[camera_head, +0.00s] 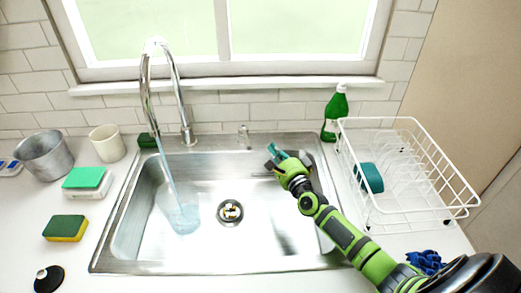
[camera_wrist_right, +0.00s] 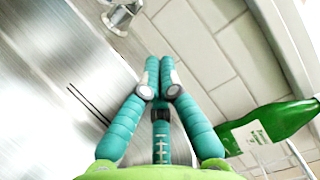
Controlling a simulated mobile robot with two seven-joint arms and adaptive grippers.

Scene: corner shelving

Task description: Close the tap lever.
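A chrome gooseneck tap (camera_head: 186,125) stands behind the sink (camera_head: 285,262). Water runs from its spout into the basin at the left. A small chrome fitting (camera_head: 244,137), which looks like the tap lever, stands on the sink's back rim, right of the tap. It also shows at the top of the right wrist view (camera_wrist_right: 120,14). My right gripper (camera_head: 274,152) is over the basin's back right part, right of and nearer than the fitting, apart from it. Its teal fingers (camera_wrist_right: 160,75) are together at the tips with nothing between them. My left gripper is out of view.
A green bottle (camera_head: 335,113) and a white dish rack (camera_head: 452,210) stand right of the sink. A metal pot (camera_head: 43,155), a white cup (camera_head: 108,143) and sponges (camera_head: 65,228) are on the left counter. The window sill (camera_head: 230,86) runs behind. The basin's middle is free.

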